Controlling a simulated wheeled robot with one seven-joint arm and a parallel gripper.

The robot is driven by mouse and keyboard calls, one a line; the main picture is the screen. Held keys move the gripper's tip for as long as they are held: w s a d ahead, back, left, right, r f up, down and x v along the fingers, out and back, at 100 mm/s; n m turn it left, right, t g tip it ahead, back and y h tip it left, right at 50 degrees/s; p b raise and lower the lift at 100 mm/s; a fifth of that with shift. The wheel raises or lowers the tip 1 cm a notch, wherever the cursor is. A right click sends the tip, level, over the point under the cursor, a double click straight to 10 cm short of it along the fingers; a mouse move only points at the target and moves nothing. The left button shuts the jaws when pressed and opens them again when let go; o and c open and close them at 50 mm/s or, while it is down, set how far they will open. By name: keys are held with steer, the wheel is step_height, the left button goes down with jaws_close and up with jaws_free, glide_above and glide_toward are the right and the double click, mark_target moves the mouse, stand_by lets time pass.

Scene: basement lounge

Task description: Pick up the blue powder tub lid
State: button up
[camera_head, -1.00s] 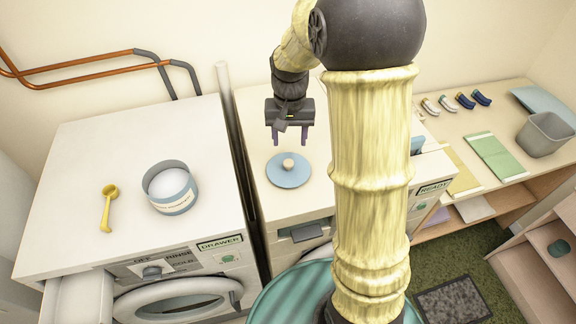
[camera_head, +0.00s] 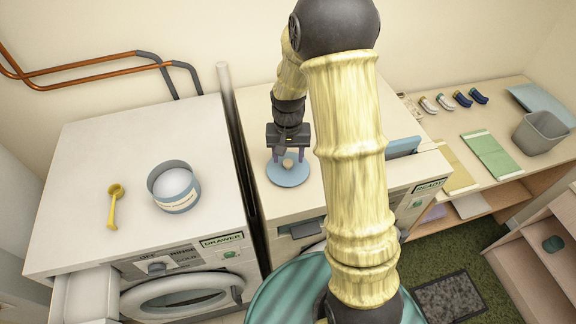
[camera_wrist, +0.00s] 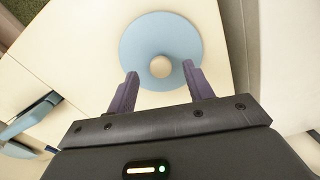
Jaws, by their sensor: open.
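The blue powder tub lid (camera_head: 288,175) is a flat light-blue disc with a round cream knob, lying on top of the right-hand machine. It also shows in the wrist view (camera_wrist: 143,40), with its knob (camera_wrist: 161,67) near the middle. My gripper (camera_head: 288,158) is open and empty, pointing down just above the lid. In the wrist view its two purple fingers (camera_wrist: 160,85) stand to either side of the knob, which lies slightly beyond the fingertips. I cannot tell how much height separates the fingertips from the lid.
An open tub (camera_head: 174,187) of white powder and a yellow scoop (camera_head: 114,206) sit on the left washer (camera_head: 75,165). A dark gap separates the two machines. A shelf at right holds folded cloths (camera_head: 491,155) and a grey bin (camera_head: 540,133).

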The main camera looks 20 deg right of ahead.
mark_target(288, 162)
steer(key=shift+w+f+p, duration=0.1)
steer(key=shift+f+p, duration=0.4)
steer(key=shift+f, duration=1)
steer(key=c, duration=1.1)
